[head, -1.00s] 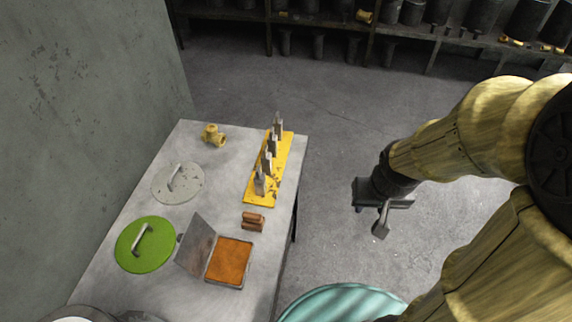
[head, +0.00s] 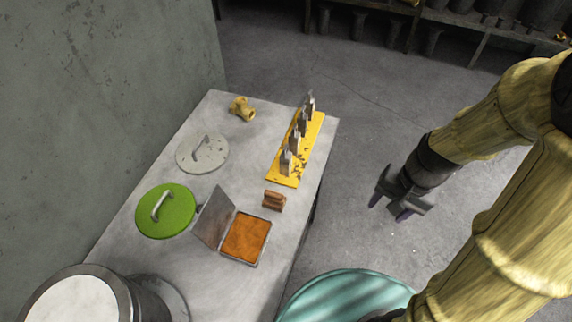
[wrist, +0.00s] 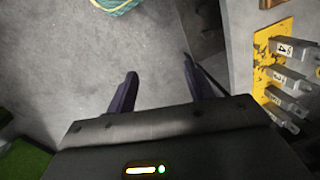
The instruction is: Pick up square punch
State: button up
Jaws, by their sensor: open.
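Several grey metal punches stand in a row on a yellow board (head: 283,180) at the right side of the table in the head view. The nearest punch (head: 286,163) is at the front end of the row. The wrist view shows the yellow board (wrist: 262,50) and punches with small white labels (wrist: 284,50) at the right edge. I cannot tell which punch is square. My gripper (head: 388,208) is open and empty, over the floor to the right of the table. Its two dark fingers (wrist: 158,95) are apart in the wrist view.
The grey table (head: 225,280) also holds a brown block (head: 274,200), an open box with orange filling (head: 246,238), a green lid (head: 166,210), a grey lid (head: 203,153) and a brass fitting (head: 242,108). A teal round object (head: 345,298) is below my gripper. Shelves stand at the back.

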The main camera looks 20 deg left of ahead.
jog(key=a+f+m+g+y+b, duration=0.1)
jog(key=a+f+m+g+y, duration=0.15)
jog(key=f, duration=0.25)
jog(key=m+t+y+b, duration=0.4)
jog(key=m+y+b, duration=0.2)
jog(key=m+y, duration=0.8)
send_near(290, 161)
jog(key=shift+n, duration=0.25)
jog(key=d, duration=0.4)
jog(key=shift+f, duration=0.1)
jog(key=shift+p, duration=0.3)
jog(key=a, duration=0.3)
jog(key=a+p, duration=0.1)
jog(key=a, duration=0.7)
jog(key=shift+w+a, duration=0.25)
jog(key=shift+w, duration=0.15)
jog(key=shift+a, duration=0.3)
